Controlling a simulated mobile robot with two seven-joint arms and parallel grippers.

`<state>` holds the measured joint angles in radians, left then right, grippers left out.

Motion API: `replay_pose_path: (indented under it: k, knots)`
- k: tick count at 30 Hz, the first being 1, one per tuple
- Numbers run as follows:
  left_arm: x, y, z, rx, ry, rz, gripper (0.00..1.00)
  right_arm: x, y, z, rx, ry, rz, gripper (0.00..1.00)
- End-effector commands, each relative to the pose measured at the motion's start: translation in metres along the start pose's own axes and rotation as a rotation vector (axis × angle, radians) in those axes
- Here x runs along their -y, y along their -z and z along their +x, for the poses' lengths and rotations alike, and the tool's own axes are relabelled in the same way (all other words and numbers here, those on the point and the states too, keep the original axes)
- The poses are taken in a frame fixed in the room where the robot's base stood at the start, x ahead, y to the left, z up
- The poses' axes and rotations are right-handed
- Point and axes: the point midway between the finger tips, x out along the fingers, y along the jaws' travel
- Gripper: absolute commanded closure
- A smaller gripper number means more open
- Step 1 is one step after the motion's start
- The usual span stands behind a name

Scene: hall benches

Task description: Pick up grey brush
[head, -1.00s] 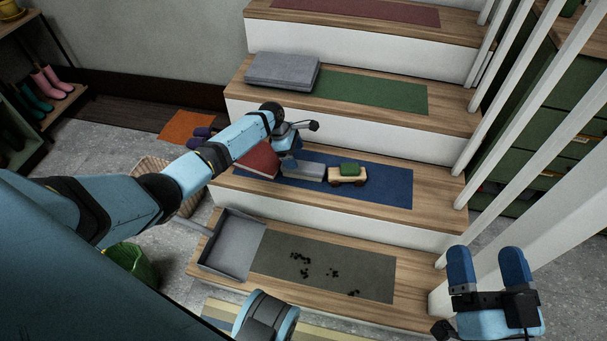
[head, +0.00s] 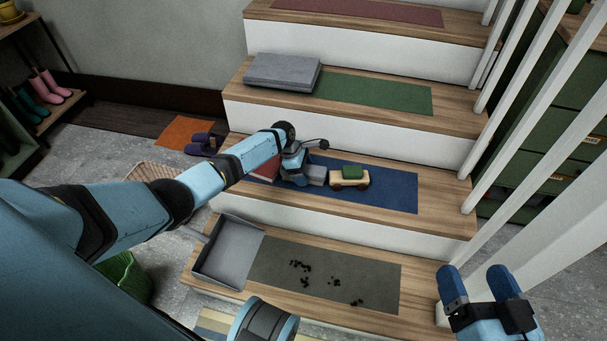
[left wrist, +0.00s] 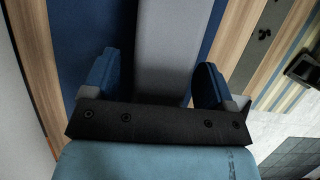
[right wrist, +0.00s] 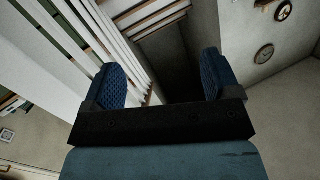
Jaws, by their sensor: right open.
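The grey brush (head: 317,176) lies on the blue mat of the second step, partly hidden by my left gripper (head: 298,176). In the left wrist view, the brush (left wrist: 165,45) is a long grey block running between the two blue fingers of my left gripper (left wrist: 155,82). The fingers stand apart, with a visible gap on the left side of the brush. I cannot tell how far below the fingertips it lies. My right gripper (head: 484,285) is open and empty at the lower right, near the white railing.
A toy truck with a green block (head: 349,177) stands just right of the brush. A red book (head: 265,167) is to its left, partly behind my arm. A grey dustpan (head: 230,252) and dark crumbs (head: 302,266) are on the lowest step. White railing posts (head: 479,155) border the right.

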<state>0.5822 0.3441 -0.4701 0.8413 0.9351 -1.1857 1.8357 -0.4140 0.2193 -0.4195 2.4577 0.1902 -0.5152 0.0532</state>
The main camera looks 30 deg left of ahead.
Motion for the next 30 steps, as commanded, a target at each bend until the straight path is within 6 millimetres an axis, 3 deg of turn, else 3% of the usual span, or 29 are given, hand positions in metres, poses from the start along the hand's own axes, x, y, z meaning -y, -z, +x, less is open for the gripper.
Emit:
replay_pose_path:
  k: [1, 7, 20, 26, 30]
  knots:
    - [0.000, 0.000, 0.000, 0.000, 0.000, 0.000, 0.33, 0.000, 0.000, 0.000, 0.000, 0.000, 0.000, 0.17]
    - [0.000, 0.000, 0.000, 0.000, 0.000, 0.000, 0.78, 0.000, 0.000, 0.000, 0.000, 0.000, 0.000, 0.17]
    - [0.000, -0.004, -0.011, 0.000, 0.000, 0.001, 0.78, 0.001, 0.009, -0.001, -0.017, -0.003, -0.003, 0.17]
    - [0.000, -0.017, -0.042, 0.001, -0.001, 0.001, 0.78, 0.006, 0.038, -0.004, -0.109, -0.012, 0.002, 0.17]
    - [0.000, -0.030, -0.073, 0.001, 0.000, 0.002, 0.78, 0.010, 0.063, -0.008, -0.190, -0.019, -0.002, 0.17]
